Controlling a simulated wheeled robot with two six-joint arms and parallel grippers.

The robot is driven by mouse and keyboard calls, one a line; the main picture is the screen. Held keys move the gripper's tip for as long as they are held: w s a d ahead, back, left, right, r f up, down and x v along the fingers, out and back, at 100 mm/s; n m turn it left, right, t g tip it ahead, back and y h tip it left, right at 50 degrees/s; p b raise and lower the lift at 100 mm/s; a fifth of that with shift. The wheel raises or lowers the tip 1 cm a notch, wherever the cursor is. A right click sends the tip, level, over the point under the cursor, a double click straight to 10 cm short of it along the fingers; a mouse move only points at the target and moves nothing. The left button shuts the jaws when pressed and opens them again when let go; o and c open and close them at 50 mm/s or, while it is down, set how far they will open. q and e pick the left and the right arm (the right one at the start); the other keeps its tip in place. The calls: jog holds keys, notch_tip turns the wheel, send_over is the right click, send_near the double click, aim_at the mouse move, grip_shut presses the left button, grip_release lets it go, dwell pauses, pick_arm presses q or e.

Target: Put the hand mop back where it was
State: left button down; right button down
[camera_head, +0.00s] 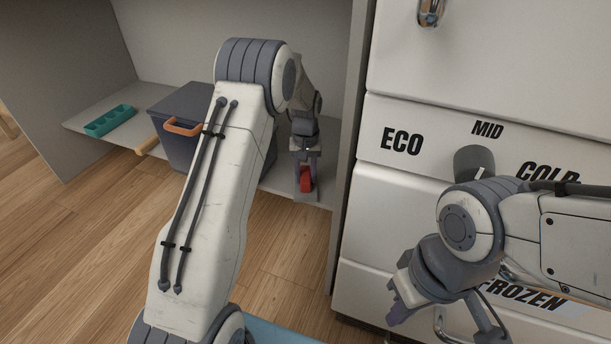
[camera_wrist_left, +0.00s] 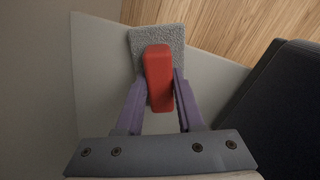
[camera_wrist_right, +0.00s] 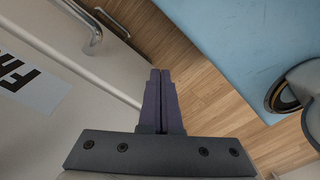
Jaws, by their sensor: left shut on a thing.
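The hand mop has a red handle (camera_head: 306,181) and a grey textured pad (camera_wrist_left: 175,40). In the head view it is at the right end of the low shelf (camera_head: 284,184), in the open compartment. My left gripper (camera_wrist_left: 157,90) has its purple fingers on both sides of the red handle and is shut on it. The pad is over the shelf's edge region; I cannot tell whether it rests on the shelf. My right gripper (camera_wrist_right: 160,75) is shut and empty, its fingertips together, in front of the white drawers.
A dark bin (camera_head: 178,112) with an orange handle stands left of the mop on the shelf. A teal tray (camera_head: 111,121) lies further left. A white drawer front with a dial (camera_head: 474,162) is on the right. The wooden floor (camera_head: 90,235) is open at left.

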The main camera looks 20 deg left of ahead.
aim_at(305, 174)
pick_arm(q)
jog(key=c, duration=0.5)
grip_release()
notch_tip(305, 174, up, 8)
jog(key=p, duration=0.5)
jog(key=shift+f, duration=0.1)
jog(key=shift+f, duration=0.1)
